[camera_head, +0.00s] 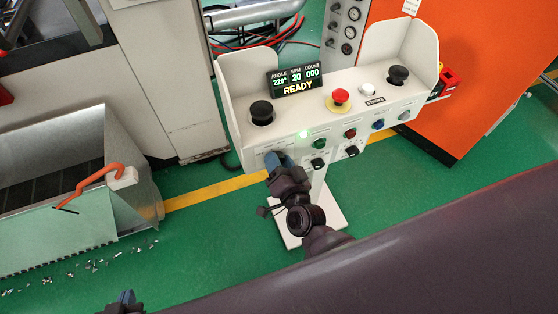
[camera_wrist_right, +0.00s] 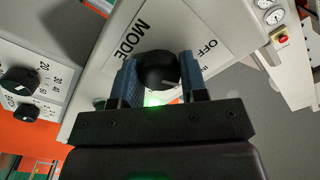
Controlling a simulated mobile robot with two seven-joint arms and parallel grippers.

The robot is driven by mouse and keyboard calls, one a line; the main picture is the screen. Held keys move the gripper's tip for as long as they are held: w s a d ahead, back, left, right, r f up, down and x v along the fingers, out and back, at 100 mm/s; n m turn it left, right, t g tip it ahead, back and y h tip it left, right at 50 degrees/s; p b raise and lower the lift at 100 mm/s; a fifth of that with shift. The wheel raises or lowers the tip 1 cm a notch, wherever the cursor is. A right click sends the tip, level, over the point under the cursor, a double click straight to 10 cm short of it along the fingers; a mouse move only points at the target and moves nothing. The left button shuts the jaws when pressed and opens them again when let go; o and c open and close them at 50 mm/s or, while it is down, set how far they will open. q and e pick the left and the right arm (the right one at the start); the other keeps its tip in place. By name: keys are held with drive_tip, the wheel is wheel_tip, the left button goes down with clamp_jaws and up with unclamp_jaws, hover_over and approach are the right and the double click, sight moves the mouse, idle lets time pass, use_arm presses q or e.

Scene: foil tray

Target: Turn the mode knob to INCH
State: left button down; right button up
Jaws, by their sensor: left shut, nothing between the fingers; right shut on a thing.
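The black mode knob (camera_wrist_right: 157,70) shows in the right wrist view on a pale panel marked MODE and OFF. Other lettering beside it is partly covered, and I cannot read where the knob points. My right gripper (camera_wrist_right: 158,82) is shut on the knob, with one blue finger on each side. In the head view my right gripper (camera_head: 279,160) is at the lower left of the front of the control stand (camera_head: 262,142) and hides the knob. My left gripper (camera_head: 125,297) is shut and empty at the bottom left edge, away from the stand.
The display (camera_head: 295,79) reads READY, angle 220, SPM 20, count 000. A red mushroom button (camera_head: 340,97) and two black palm buttons (camera_head: 261,110) (camera_head: 398,74) sit on top. Another numbered dial (camera_wrist_right: 20,80) is beside the mode knob. A metal bin (camera_head: 110,170) stands left.

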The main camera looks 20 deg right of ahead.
drive_tip(key=o, duration=0.9)
drive_tip(key=s, duration=1)
drive_tip(key=shift+s+d, duration=0.2)
drive_tip(key=shift+s, duration=0.2)
